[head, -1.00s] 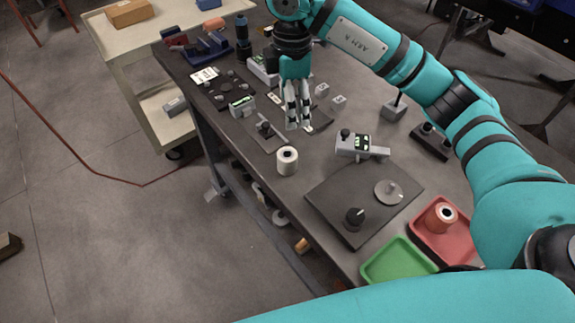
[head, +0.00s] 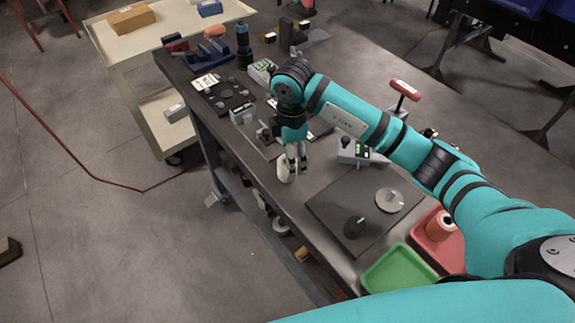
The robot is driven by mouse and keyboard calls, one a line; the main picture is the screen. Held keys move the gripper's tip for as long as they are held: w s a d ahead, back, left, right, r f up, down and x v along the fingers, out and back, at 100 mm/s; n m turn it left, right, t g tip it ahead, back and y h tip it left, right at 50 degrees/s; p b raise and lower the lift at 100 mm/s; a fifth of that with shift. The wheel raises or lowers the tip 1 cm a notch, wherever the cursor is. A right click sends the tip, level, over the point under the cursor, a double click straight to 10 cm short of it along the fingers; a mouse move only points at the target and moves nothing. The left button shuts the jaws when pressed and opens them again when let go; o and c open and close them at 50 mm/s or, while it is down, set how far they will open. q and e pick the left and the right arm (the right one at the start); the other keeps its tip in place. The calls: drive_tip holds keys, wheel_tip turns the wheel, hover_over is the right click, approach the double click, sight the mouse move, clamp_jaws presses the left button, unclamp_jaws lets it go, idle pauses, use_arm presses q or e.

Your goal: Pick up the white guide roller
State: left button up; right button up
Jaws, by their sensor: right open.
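The white guide roller (head: 284,173) stands on the dark workbench (head: 231,151) near its left edge in the head view. My right gripper (head: 292,166) points down at the roller, with its fingers open. The fingers overlap the roller's upper right part and hide its top. I cannot tell whether they touch it or straddle it. My left gripper is not in view.
A dark plate (head: 330,205) with knobs lies in front of the roller. A grey gauge (head: 350,153) stands to the right.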

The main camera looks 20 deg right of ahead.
wheel_tip(320, 180, down, 4)
drive_tip(key=shift+f+p, duration=0.25)
drive_tip(key=shift+p, duration=0.85)
drive_tip(key=shift+f, duration=0.3)
drive_tip(key=c, duration=1.2)
drive_tip(key=shift+c, duration=0.8)
drive_tip(key=shift+r, duration=0.1)
